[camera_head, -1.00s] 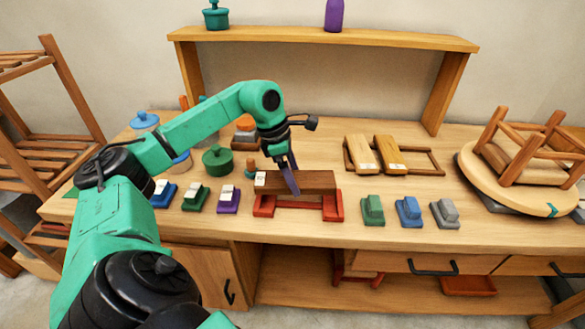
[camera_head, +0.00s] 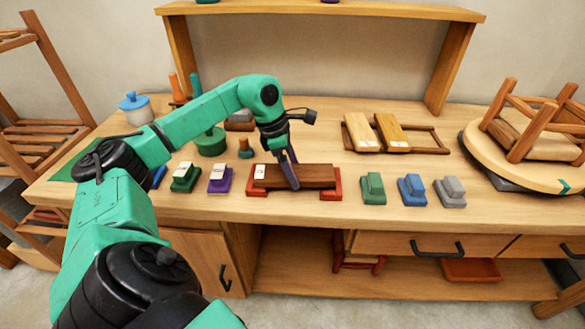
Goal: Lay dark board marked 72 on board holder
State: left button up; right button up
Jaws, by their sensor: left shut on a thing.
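The dark board (camera_head: 314,175) is a long brown block with a white label at its left end; the number is too small to read. It lies level along the red board holder (camera_head: 337,184), whose red ends show at both sides of it. I cannot tell whether the board rests fully on the holder. My left gripper (camera_head: 291,172) comes down from above and is shut on the board near its middle, hiding part of it. My right gripper is not in view.
Purple (camera_head: 219,181) and dark green (camera_head: 186,178) labelled blocks stand left of the holder. Green (camera_head: 373,188), blue (camera_head: 412,190) and grey (camera_head: 449,191) blocks stand right. Two light boards (camera_head: 376,132) lie on a brown rack behind. An upturned stool (camera_head: 530,130) sits far right.

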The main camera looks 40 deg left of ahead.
pick_arm(q)
jog(key=shift+s+f, duration=0.2)
jog(key=shift+f, duration=0.25)
jog(key=shift+d, duration=0.1)
grip_shut()
jog(key=o, duration=1.2)
grip_release()
jog(key=shift+f, duration=0.1)
jog(key=shift+o, duration=0.5)
jog(key=shift+w, duration=0.2)
notch_tip(320, 180, up, 8)
jog(key=p, duration=0.6)
jog(key=shift+f+p, duration=0.2)
jog(key=shift+p, duration=0.15)
jog(key=shift+f, duration=0.1)
